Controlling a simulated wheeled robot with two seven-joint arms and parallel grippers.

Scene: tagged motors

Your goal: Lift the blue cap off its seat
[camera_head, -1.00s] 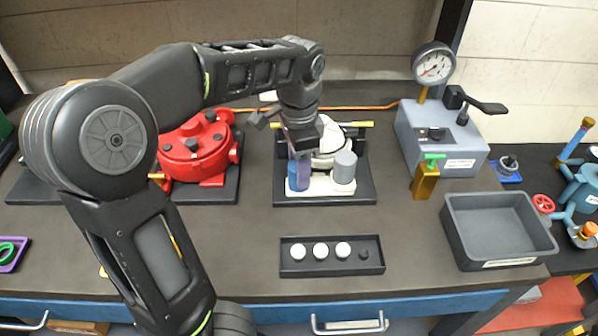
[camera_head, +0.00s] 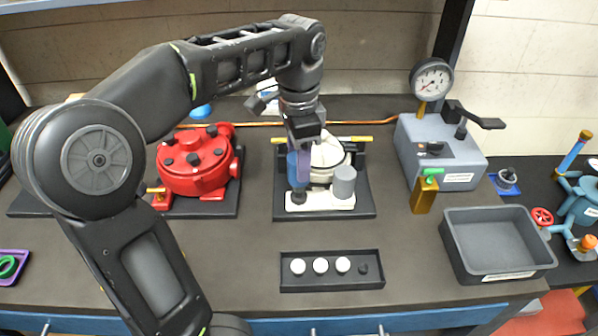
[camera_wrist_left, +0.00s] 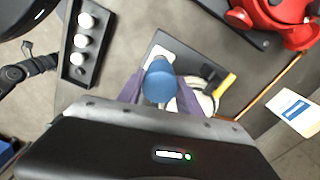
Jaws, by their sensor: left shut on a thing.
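My left gripper (camera_head: 300,166) is shut on the blue cap (camera_head: 292,171), with its purple fingers pointing down. The cap is upright and raised above its dark seat (camera_head: 299,196), which shows below it on the white base (camera_head: 322,202) of the motor. In the left wrist view the blue cap (camera_wrist_left: 159,82) sits between the two purple fingers of my left gripper (camera_wrist_left: 160,92). A grey cap (camera_head: 344,181) stands on the same base, to the right. My right gripper is not in view.
A red motor (camera_head: 195,160) stands to the left. A black tray (camera_head: 332,283) with white round pieces lies in front. A grey box with a gauge (camera_head: 432,80) and an empty grey bin (camera_head: 497,243) are on the right. The bench between base and tray is clear.

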